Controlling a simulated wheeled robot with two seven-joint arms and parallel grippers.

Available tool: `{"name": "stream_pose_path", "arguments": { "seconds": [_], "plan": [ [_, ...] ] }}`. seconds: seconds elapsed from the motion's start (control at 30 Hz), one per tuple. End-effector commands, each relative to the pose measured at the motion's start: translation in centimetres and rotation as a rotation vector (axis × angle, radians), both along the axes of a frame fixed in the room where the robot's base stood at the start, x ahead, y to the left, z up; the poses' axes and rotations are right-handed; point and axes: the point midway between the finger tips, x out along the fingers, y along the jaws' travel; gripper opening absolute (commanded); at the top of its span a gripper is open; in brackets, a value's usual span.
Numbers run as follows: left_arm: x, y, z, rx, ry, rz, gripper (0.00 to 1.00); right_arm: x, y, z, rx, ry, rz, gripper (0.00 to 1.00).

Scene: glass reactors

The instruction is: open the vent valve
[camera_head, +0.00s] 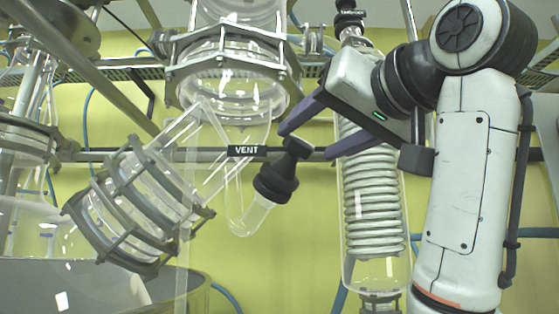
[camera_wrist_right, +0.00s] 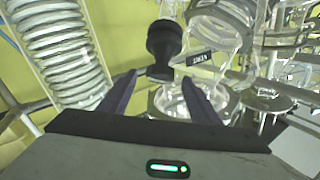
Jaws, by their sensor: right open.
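The vent valve's black knob (camera_head: 275,178) sits at an angle on a clear glass side tube, beside a black label (camera_head: 246,150) reading VENT. My right gripper (camera_head: 308,145) is open, its two dark purple fingers pointing down-left at the knob's upper end. In the right wrist view the knob (camera_wrist_right: 163,48) shows just beyond and between the open fingertips (camera_wrist_right: 160,78). I cannot tell whether a finger touches it. The VENT label also shows in the wrist view (camera_wrist_right: 199,58). My left gripper is not in view.
A coiled glass condenser (camera_head: 373,205) stands close behind my right gripper. A clamped glass flange (camera_head: 233,68) hangs above, and a tilted clamped glass joint (camera_head: 135,205) lies to the left. A metal rail (camera_head: 315,155) runs behind.

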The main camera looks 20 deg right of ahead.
Motion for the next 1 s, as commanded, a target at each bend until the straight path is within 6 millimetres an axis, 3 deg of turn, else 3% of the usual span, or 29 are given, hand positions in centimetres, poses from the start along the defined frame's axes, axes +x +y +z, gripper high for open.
{"name": "stream_pose_path", "arguments": {
  "seconds": [0.3, 0.5, 0.9, 1.0],
  "plan": [
    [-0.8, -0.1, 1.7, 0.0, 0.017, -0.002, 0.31, 5.8, 1.0, 0.1, -0.001, 0.007, -0.001, 0.57],
    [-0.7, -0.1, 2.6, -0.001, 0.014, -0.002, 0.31, 8.4, 1.5, 0.1, -0.001, 0.004, 0.0, 0.57],
    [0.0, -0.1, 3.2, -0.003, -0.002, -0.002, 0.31, 9.3, 1.6, -0.1, 0.0, 0.002, 0.001, 0.57],
    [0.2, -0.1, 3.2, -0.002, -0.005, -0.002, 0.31, 9.3, 1.6, -0.1, 0.0, 0.002, 0.001, 0.42]
  ]
}}
